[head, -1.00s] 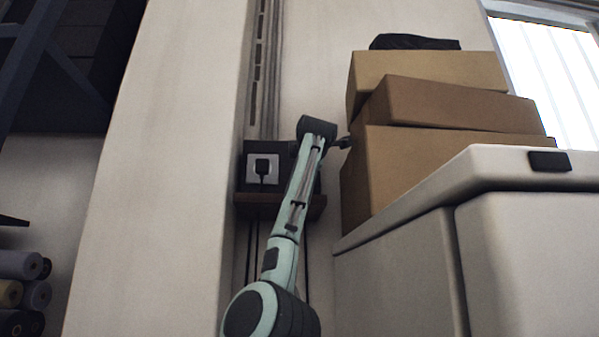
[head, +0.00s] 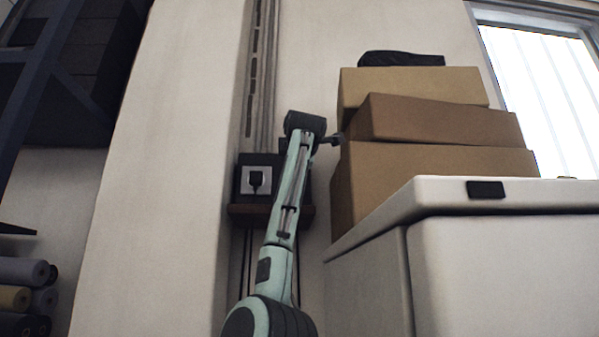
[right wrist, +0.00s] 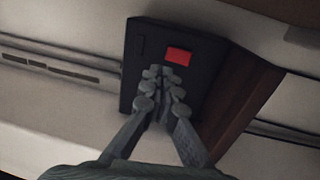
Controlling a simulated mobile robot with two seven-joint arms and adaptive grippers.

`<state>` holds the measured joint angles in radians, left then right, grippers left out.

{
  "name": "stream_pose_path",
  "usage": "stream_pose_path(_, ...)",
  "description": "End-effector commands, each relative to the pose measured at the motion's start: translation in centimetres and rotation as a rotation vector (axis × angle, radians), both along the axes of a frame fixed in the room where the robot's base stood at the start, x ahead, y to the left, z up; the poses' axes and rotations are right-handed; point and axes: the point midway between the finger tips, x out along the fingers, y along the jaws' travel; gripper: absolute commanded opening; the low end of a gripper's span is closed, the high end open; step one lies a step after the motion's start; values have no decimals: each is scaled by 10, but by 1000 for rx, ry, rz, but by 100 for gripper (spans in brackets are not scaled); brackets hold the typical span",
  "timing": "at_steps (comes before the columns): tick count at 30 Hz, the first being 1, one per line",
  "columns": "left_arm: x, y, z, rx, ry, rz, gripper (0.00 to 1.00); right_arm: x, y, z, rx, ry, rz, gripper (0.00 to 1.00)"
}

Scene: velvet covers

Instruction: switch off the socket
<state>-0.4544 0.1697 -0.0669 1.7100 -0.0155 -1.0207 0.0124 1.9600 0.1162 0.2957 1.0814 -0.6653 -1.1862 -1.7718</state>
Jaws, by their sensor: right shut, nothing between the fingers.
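The socket (head: 250,188) is a pale square plate on a dark box on the wall, with a black plug in it, in the head view. In the right wrist view the dark box (right wrist: 140,80) carries a red switch (right wrist: 179,56). My right gripper (right wrist: 160,73) is shut and empty, its fingertips over the box just below the red switch in the picture. I cannot tell whether they touch it. In the head view my right arm covers the right part of the box, and the switch is hidden there. My left gripper is not in view.
A brown ledge (head: 243,215) sits under the box; it also shows in the right wrist view (right wrist: 240,105). Stacked cardboard boxes (head: 430,180) stand close to the right of my arm, by a white cabinet (head: 500,255). Fabric rolls (head: 22,271) lie at far left.

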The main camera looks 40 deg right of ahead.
Motion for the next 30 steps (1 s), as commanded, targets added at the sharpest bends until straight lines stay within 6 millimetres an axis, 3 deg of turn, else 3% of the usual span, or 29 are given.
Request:
stream_pose_path(6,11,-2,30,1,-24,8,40,-34,28,5,-2,-6,0,0)
stream_pose_path(12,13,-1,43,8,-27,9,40,-49,41,8,-2,-2,0,0)
stream_pose_path(30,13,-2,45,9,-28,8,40,-51,43,9,-1,-2,0,0)
